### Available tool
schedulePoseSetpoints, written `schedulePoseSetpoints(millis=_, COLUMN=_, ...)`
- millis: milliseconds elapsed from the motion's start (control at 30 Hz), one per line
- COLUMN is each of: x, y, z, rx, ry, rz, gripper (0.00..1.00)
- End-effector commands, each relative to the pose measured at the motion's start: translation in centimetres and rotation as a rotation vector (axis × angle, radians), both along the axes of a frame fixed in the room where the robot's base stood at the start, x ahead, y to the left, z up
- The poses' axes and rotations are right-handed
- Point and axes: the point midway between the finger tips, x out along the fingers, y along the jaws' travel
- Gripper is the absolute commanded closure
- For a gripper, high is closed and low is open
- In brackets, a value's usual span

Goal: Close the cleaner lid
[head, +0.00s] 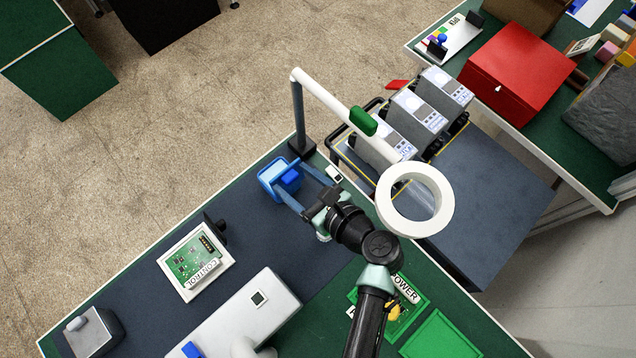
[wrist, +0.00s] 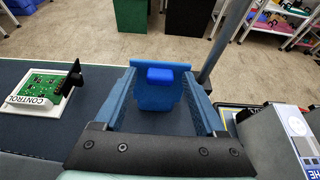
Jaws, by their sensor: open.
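The cleaner is a small blue box (head: 268,181) at the far edge of the workbench, below the white ring lamp's post. In the wrist view its blue body (wrist: 160,98) shows straight ahead, with a wider blue panel that looks like the lid (wrist: 138,66) along its top and a darker blue block (wrist: 160,75) in front. I cannot tell exactly how far the lid stands open. My gripper (head: 288,176) is open, its two blue fingers reaching to either side of the cleaner. In the wrist view the gap between the fingers (wrist: 160,80) frames the cleaner; contact is unclear.
A lamp post (head: 298,115) with a white ring lamp (head: 438,225) stands right of the cleaner. A green control board (head: 194,262) lies to the left. Grey units (head: 418,117) stand on a cart behind right. Dark mat nearby is clear.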

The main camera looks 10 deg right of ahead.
Motion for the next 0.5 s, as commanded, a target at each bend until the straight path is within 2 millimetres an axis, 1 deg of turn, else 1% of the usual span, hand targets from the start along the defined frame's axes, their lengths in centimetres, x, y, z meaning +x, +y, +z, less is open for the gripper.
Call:
schedulePoseSetpoints(millis=167, x=-1.2, y=-0.9, z=0.5, rx=0.0, ry=0.0, rz=-0.004, gripper=0.28)
schedulePoseSetpoints(millis=267, x=-2.6, y=-2.0, z=1.2, rx=-0.001, ry=-0.001, rz=-0.005, gripper=0.28)
schedulePoseSetpoints(millis=500, x=-6.6, y=-4.9, z=3.2, rx=-0.001, ry=0.0, rz=-0.005, gripper=0.28)
